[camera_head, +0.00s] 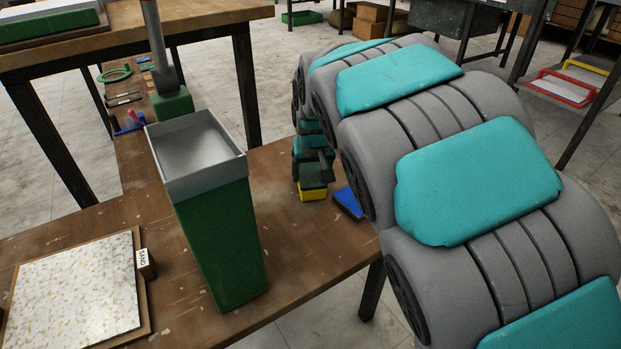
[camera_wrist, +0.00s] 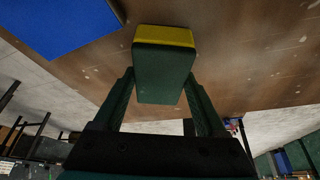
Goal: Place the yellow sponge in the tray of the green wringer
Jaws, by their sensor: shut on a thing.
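The yellow sponge (camera_head: 313,194) has a dark green layer. It is at the table's right part, low over or on the tabletop; I cannot tell whether it touches. In the wrist view the sponge (camera_wrist: 165,37) shows a yellow strip and a green face between the fingers. My gripper (camera_wrist: 160,82) is shut on it, one finger at each side. In the head view my gripper (camera_head: 313,170) is partly hidden by my arm. The green wringer (camera_head: 220,240) stands upright left of the sponge, with a grey, shallow, empty-looking tray (camera_head: 243,166) on top.
A blue block (camera_head: 348,202) lies just right of the sponge, also in the wrist view (camera_wrist: 65,25). A speckled panel (camera_head: 75,290) and a "SAND" label block (camera_head: 147,263) are at front left. A post on a green base (camera_head: 172,104) stands behind the wringer.

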